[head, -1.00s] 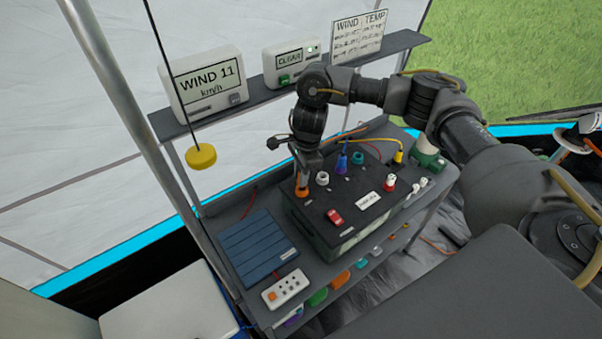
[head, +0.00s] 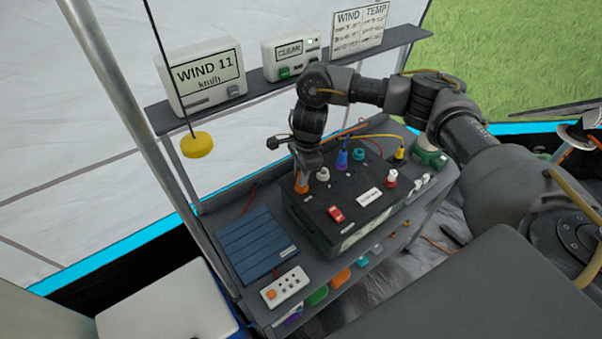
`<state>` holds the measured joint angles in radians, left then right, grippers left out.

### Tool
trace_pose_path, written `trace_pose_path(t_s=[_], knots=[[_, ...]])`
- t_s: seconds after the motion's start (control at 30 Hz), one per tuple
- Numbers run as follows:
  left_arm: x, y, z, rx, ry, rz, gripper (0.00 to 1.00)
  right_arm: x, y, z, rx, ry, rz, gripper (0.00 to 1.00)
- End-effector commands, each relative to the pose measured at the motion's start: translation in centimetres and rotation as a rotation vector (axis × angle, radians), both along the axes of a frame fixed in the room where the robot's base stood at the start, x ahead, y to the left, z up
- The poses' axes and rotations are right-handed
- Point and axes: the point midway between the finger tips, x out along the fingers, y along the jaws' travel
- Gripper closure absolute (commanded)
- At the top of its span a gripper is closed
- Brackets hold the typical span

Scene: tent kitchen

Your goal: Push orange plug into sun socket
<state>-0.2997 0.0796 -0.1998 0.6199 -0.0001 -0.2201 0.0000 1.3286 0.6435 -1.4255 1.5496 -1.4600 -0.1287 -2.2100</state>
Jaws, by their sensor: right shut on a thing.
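My right gripper (head: 302,176) reaches down from above onto the left back part of a black power box (head: 312,215). It is shut on the orange plug (head: 301,188), which is upright at the box's top face. The socket under the plug is hidden, and I cannot make out a sun mark or how deep the plug sits. A white socket or cap (head: 323,174) stands just right of it. My left gripper is not in view.
The box top also holds a blue plug (head: 341,160), a teal ring (head: 359,154), a yellow plug (head: 399,153), a red-and-white knob (head: 391,178) and a red switch (head: 336,213). A solar panel (head: 257,246) and power strip (head: 286,287) lie left. A yellow disc (head: 197,145) hangs at left.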

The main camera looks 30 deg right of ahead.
Motion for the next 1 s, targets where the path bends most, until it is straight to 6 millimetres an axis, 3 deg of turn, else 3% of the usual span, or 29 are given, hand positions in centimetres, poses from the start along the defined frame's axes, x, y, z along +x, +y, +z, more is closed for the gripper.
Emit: trace_pose_path(t_s=[0.33, 0.37, 0.57, 0.87, 1.0], knots=[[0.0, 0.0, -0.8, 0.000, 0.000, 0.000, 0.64, 0.0, 0.0, -0.8, 0.000, 0.000, 0.000, 1.00], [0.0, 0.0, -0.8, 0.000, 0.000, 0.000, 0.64, 0.0, 0.0, -0.8, 0.000, 0.000, 0.000, 0.77], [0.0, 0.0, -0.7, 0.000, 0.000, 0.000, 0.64, 0.0, 0.0, -0.7, 0.000, 0.000, 0.000, 0.53], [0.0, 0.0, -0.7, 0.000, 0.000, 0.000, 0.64, 0.0, 0.0, -0.4, 0.000, -0.001, 0.001, 0.53], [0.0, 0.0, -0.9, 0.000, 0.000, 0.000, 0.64, 0.1, -0.3, 1.1, 0.000, -0.005, 0.000, 0.53]])
